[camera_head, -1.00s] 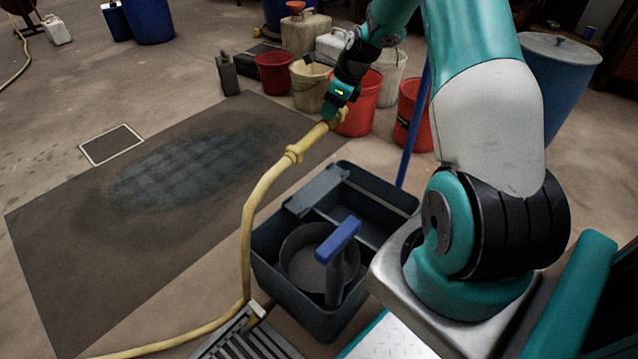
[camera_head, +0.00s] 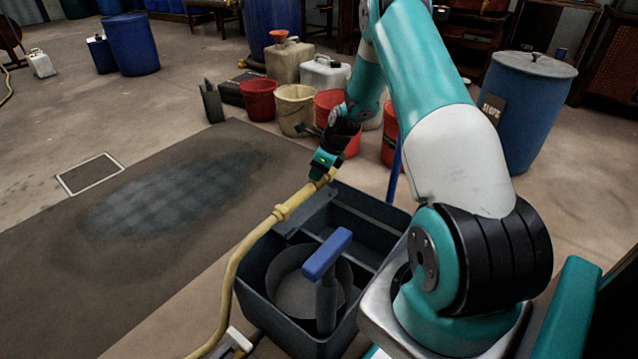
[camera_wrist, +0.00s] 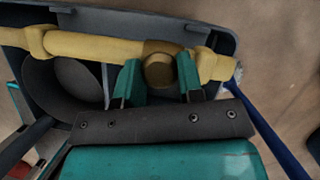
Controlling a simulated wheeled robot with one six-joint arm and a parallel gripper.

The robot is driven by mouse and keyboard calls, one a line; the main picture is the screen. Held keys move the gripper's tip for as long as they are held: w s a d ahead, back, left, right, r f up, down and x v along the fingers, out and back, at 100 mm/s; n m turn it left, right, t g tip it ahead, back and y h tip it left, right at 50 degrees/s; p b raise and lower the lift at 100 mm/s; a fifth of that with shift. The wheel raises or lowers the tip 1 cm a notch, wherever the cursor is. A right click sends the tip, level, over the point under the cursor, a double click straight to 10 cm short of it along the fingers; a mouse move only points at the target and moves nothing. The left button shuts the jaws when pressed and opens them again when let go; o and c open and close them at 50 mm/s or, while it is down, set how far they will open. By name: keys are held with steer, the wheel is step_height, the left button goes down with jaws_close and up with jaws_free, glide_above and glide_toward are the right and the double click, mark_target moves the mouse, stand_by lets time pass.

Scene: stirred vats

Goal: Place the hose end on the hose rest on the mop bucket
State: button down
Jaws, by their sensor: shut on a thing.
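The yellow hose (camera_head: 240,258) rises from the floor beside the mop bucket (camera_head: 262,315). My gripper (camera_head: 325,172) is shut on the hose end (camera_head: 301,196) above the bucket's far side. In the wrist view the hose end (camera_wrist: 98,46) lies across the picture over the bucket (camera_wrist: 160,20). My gripper's teal fingers (camera_wrist: 160,84) are on both sides of a round brass-coloured part (camera_wrist: 159,71) on it. The open tip is at the right. The hose rest cannot be told for certain; a flat grey piece shows at the bucket's far side, partly behind the hose.
The bucket holds a round wringer (camera_head: 284,282) with a blue-topped handle (camera_head: 327,254). A blue pole (camera_head: 395,172) stands at its far right. Red and cream buckets (camera_head: 296,110) and jugs stand beyond. The dark wet mat (camera_head: 130,230) at left is clear.

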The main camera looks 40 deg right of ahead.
step_height(320, 180, down, 4)
steer(key=shift+r+b, duration=0.15)
steer(key=shift+b, duration=0.5)
steer(key=shift+r, duration=0.1)
steer(key=c, duration=0.8)
jaws_free()
steer(key=shift+o, duration=0.2)
